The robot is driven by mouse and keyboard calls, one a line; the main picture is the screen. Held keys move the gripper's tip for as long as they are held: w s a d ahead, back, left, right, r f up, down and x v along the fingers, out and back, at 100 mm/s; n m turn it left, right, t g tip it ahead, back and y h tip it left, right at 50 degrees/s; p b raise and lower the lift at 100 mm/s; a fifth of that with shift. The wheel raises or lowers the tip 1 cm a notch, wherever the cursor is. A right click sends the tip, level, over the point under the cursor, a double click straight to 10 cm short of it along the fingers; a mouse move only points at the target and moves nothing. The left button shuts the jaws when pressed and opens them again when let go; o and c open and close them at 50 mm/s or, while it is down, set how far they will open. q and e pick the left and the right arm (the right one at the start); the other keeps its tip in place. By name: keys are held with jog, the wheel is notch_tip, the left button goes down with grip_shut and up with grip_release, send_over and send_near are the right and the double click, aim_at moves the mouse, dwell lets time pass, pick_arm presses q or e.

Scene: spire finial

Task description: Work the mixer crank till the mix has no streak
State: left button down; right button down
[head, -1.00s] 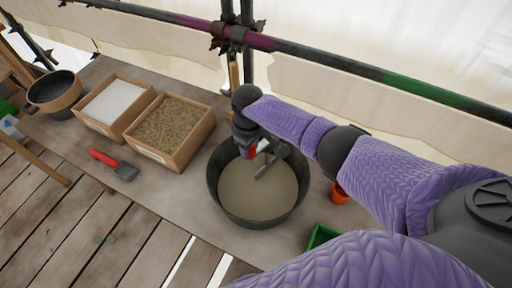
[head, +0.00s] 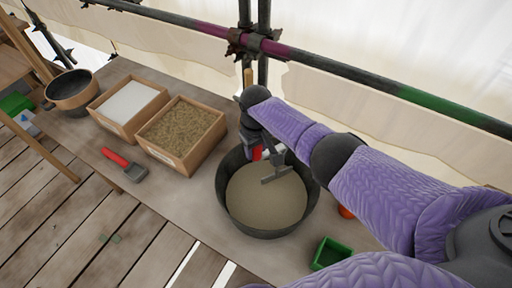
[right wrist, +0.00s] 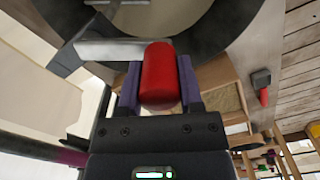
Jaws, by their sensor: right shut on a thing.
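A dark round mixing tub (head: 222,193) stands on the bench and holds a beige mix (head: 266,197). The mix looks even in colour in the head view, with no clear streak at this size. A grey metal paddle (head: 277,175) dips into the far side of the mix. My right gripper (head: 257,153) is at the tub's far rim, shut on the red crank knob. In the right wrist view the red knob (right wrist: 158,75) sits between both fingers, with the grey crank arm (right wrist: 108,49) running left from it. My left gripper is not in view.
Left of the tub are a wooden box of brown grains (head: 182,130), a box of white material (head: 128,102), a dark bowl (head: 72,90) and a red-handled tool (head: 125,164). A green tray (head: 331,254) lies at right. A scaffold rail (head: 330,66) runs behind.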

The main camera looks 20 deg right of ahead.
jog(key=shift+w, duration=0.1)
jog(key=shift+c, duration=1.2)
grip_release()
jog(key=shift+r, duration=0.25)
notch_tip(320, 180, up, 9)
jog(key=p, duration=0.4)
jog(key=shift+r, duration=0.25)
